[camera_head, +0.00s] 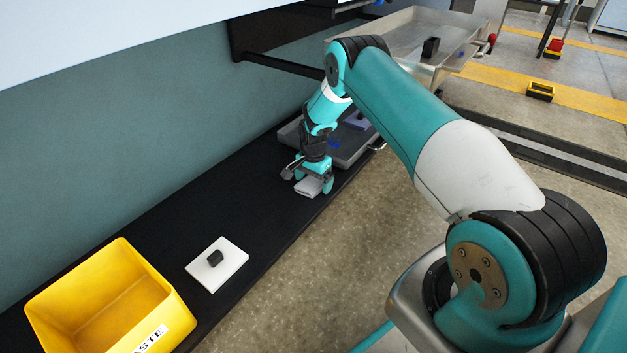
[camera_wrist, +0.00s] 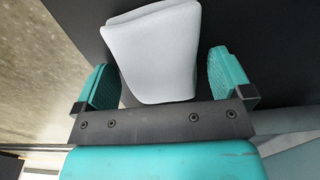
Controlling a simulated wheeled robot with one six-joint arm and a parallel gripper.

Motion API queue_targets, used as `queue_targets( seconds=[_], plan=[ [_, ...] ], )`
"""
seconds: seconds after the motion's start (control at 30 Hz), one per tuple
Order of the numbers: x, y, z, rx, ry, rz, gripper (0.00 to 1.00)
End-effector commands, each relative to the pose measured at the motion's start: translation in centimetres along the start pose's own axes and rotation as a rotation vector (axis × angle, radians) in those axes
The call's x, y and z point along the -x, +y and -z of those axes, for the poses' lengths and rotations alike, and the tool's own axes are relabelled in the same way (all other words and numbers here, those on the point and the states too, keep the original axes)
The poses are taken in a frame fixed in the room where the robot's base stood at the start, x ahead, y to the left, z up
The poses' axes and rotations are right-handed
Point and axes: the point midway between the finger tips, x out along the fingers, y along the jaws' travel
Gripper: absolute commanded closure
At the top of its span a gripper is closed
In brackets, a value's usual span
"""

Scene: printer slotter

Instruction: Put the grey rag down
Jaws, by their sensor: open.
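The grey rag (camera_head: 309,187) is a folded light-grey cloth on the black bench (camera_head: 130,245), below my gripper (camera_head: 313,182). In the wrist view the rag (camera_wrist: 155,50) lies between and beyond the two teal fingers of my gripper (camera_wrist: 163,85). The fingers are apart, with a gap between each finger and the rag. The rag looks flat on the dark surface, near the bench's front edge.
A grey tray (camera_head: 350,157) with a blue mark sits just behind my gripper. A white pad with a black block (camera_head: 215,258) and a yellow waste bin (camera_head: 65,290) stand nearer on the bench. A metal tray (camera_head: 395,35) is at the back. Bench between rag and pad is clear.

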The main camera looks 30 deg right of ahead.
Motion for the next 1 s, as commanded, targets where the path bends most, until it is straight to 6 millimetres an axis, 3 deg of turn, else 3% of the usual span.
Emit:
queue_targets(
  seconds=[0.17,0.4,0.6,0.73,1.0],
  plan=[
    [2.3,0.0,0.0,0.0,0.001,0.001,0.03],
    [7.9,0.0,0.0,0.0,0.001,0.001,0.03],
    [11.2,0.0,0.0,0.0,0.0,0.0,0.03],
    [12.1,0.0,0.0,0.0,0.0,0.001,0.03],
    [12.3,0.0,0.0,0.0,0.0,0.0,0.03]
  ],
)
